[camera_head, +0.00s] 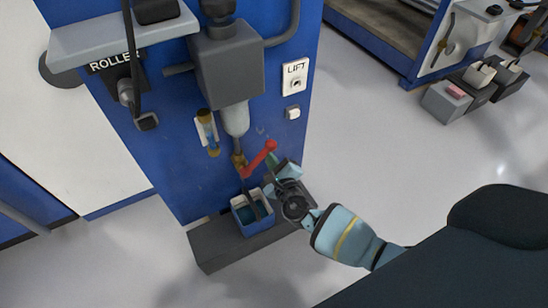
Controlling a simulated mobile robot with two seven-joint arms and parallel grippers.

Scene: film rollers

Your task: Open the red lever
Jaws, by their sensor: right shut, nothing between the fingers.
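The red lever (258,158) sits on a brass fitting (238,161) low on the front of the blue machine panel. It slants up to the right from the fitting. My right gripper (275,168) is at the lever's right end, just below and beside it; I cannot tell whether it touches. Its fingers are shut with nothing between them. My right arm comes in from the lower right. My left gripper is not in view.
A blue bin (251,216) stands on a dark step (212,245) below the lever. A grey box (229,65) with a pale cup hangs above. A LIFT switch plate (295,78) is at upper right. Open floor (400,150) lies to the right.

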